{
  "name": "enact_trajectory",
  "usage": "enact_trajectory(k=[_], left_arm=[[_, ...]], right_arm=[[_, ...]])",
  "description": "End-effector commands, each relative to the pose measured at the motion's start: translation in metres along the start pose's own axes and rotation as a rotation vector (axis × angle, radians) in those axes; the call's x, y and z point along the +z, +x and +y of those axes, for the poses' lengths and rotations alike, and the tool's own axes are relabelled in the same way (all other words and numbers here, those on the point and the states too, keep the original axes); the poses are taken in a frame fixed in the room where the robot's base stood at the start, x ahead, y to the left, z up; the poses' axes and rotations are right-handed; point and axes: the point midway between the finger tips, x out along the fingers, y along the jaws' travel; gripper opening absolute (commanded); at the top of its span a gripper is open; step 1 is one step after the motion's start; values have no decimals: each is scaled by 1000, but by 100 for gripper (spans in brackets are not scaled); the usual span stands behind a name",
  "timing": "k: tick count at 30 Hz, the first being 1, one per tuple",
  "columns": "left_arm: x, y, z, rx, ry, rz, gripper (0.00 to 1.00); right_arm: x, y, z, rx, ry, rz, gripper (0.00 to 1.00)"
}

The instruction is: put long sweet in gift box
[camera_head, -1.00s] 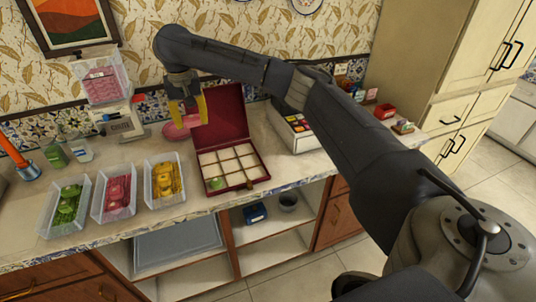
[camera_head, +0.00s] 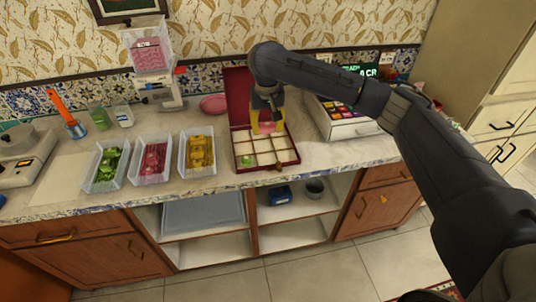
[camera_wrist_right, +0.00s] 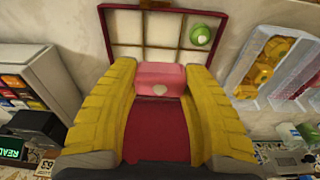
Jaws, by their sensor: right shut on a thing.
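My right gripper (camera_head: 268,124), with yellow fingers, is shut on a pink long sweet (camera_wrist_right: 160,78) with a pale heart mark. It holds the sweet above the gift box. The dark red gift box (camera_head: 298,158) stands open on the counter, its lid (camera_head: 237,90) raised at the back. The other visible compartments look empty; the gripper hides part of the back ones. My left gripper is not in view.
Clear trays of green (camera_head: 106,163), red (camera_head: 152,157) and yellow (camera_head: 199,150) sweets stand left of the box. A white box (camera_head: 350,128) of colourful packets is at right.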

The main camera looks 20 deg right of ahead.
Motion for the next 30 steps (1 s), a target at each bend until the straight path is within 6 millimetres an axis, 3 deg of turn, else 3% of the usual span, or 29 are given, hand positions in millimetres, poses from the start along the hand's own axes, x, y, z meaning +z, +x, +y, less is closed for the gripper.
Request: enact_trajectory(k=[6, 12, 25, 30], left_arm=[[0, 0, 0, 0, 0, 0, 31], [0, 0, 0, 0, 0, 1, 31], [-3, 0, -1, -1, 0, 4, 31], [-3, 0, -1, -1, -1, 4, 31]], right_arm=[[7, 46, -1, -1, 2, -5, 22], [10, 77, -2, -1, 2, -3, 22], [13, 101, -1, 0, 2, -1, 22], [16, 121, -2, -1, 3, -4, 22]])
